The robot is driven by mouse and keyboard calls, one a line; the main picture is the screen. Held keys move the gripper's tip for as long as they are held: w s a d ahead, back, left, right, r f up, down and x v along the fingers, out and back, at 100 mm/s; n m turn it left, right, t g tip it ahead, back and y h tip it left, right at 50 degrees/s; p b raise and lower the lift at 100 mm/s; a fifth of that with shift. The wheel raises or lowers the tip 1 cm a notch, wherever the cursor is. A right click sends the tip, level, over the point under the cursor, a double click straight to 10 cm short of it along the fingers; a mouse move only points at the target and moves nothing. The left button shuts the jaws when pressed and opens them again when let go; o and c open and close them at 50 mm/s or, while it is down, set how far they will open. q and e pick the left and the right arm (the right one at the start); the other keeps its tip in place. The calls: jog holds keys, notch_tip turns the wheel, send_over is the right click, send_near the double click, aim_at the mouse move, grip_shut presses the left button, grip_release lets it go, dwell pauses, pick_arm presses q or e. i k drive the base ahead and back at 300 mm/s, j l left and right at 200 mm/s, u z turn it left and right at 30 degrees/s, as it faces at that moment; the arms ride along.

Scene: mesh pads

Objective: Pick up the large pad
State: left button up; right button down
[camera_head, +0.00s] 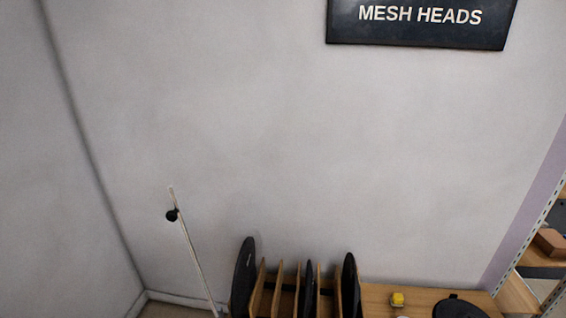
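Several dark round pads stand on edge in a wooden slotted rack (279,290) at the bottom of the head view. The leftmost pad (244,278) looks the largest and leans at the rack's left end. A smaller-looking pad (309,290) stands in the middle, and another pad (349,285) stands at the right end. Their lower parts are cut off by the frame edge. A dark round item (459,308) lies on the wooden table (375,298) at the right; I cannot tell if it is a pad. Neither of my grippers is in view.
A thin stand (194,254) with a black knob rises left of the rack. A small yellow object (398,299) sits on the table. A shelf unit (540,270) holding a brown block (550,242) is at the right. A "MESH HEADS" sign (420,28) hangs on the wall.

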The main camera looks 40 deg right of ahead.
aim_at(351, 291)
jog(key=z, duration=0.5)
jog(key=j+z, duration=0.15)
jog(key=z, duration=0.35)
jog(key=j+z, duration=0.15)
jog(key=z, duration=0.35)
jog(key=j+z, duration=0.1)
jog(key=z, duration=0.4)
jog(key=i+j+u, duration=0.2)
jog(key=j, duration=0.2)
jog(key=i+j+u, duration=0.15)
jog(key=i+j, duration=0.2)
